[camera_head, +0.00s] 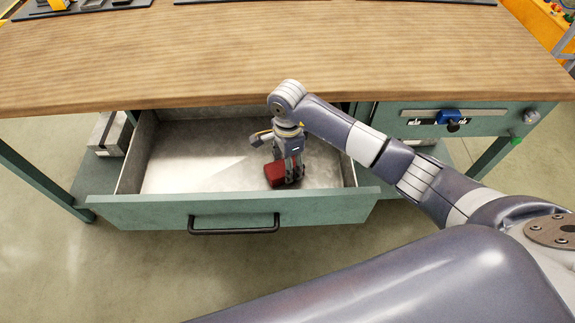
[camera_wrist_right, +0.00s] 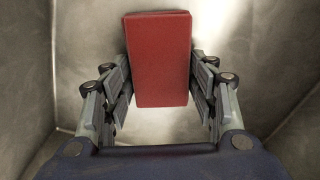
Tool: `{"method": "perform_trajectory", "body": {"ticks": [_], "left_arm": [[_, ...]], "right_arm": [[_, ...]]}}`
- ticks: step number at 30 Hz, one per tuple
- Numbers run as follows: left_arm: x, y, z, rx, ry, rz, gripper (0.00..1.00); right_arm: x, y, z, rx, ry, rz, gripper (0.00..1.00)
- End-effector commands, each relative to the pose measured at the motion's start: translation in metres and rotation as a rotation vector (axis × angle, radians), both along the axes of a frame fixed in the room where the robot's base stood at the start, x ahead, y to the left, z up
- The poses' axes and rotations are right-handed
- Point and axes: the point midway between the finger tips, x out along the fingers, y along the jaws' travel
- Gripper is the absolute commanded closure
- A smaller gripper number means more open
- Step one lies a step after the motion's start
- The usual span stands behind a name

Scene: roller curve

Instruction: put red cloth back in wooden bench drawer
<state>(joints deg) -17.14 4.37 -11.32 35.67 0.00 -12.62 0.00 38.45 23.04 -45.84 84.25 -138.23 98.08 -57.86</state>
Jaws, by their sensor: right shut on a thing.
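The red cloth (camera_head: 276,173) is a folded, block-shaped piece inside the open drawer (camera_head: 240,210), towards its right side and close to the front panel. My right gripper (camera_head: 291,172) reaches down into the drawer and is shut on the cloth. In the right wrist view the cloth (camera_wrist_right: 160,60) sits between the two fingers (camera_wrist_right: 160,85), with the metal drawer interior around it. I cannot tell whether the cloth touches the drawer floor. My left gripper is not in view.
The wooden bench top (camera_head: 280,50) overhangs the back of the drawer. A black handle (camera_head: 233,227) is on the drawer front. The drawer's left and middle floor is bare.

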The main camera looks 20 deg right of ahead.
Motion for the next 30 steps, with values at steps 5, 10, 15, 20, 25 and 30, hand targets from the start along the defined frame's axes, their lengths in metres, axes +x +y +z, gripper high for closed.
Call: {"method": "perform_trajectory", "body": {"ticks": [5,10,15,20,25,30], "left_arm": [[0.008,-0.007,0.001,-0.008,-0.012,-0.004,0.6],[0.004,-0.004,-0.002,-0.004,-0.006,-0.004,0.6],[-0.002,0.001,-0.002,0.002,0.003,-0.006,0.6],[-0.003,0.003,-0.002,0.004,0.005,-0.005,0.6],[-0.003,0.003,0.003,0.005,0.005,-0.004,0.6],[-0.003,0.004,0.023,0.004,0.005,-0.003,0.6]], "right_arm": [[0.0,0.0,0.001,0.0,-0.001,0.0,0.69],[0.0,0.0,-0.002,0.0,-0.001,0.0,0.37],[0.0,0.0,-0.002,0.0,0.0,0.0,0.26],[0.0,0.0,-0.002,0.0,0.0,0.0,0.26],[0.0,0.001,0.004,0.001,-0.001,0.001,0.26],[0.002,-0.001,0.032,-0.001,-0.004,0.001,0.26]]}}
